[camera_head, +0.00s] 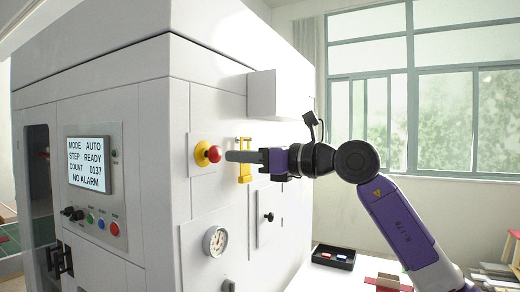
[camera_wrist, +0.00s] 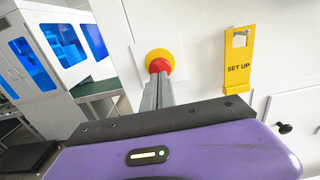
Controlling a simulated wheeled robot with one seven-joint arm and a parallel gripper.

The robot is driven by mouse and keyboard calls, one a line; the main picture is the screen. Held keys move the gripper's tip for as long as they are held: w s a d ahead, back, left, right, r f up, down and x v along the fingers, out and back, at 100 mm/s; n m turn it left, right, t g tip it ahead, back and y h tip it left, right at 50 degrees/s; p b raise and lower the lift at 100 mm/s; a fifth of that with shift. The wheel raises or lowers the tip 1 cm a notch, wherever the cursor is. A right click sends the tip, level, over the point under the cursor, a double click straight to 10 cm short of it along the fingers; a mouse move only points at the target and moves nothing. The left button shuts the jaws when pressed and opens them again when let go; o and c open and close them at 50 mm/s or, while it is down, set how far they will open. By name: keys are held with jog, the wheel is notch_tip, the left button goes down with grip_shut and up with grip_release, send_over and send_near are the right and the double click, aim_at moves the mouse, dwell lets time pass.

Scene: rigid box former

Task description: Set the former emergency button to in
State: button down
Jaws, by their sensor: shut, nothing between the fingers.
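The emergency button is a red mushroom head on a yellow collar (camera_head: 203,154), fixed on the white side panel of the former. In the wrist view the red button (camera_wrist: 159,66) and its yellow ring sit straight beyond my fingers. My gripper (camera_head: 230,156) is shut and empty, its fingers pointing at the button. In the head view the fingertips are right by the red head. In the wrist view my gripper (camera_wrist: 159,78) overlaps the lower part of the button. I cannot tell whether the tips touch it, or whether the button is in or out.
A yellow "SET UP" tag (camera_wrist: 238,66) hangs right of the button. A screen (camera_head: 89,163) reads "MODE AUTO, STEP READY, COUNT 0137, NO ALARM". A gauge (camera_head: 215,241) and a small black-knobbed door (camera_head: 269,217) lie below. A white box (camera_head: 276,97) juts out above my gripper.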

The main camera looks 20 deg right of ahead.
aim_at(213, 154)
jog(key=shift+p+x, duration=0.35)
jog(key=shift+x, duration=0.95)
jog(key=shift+a, duration=0.1)
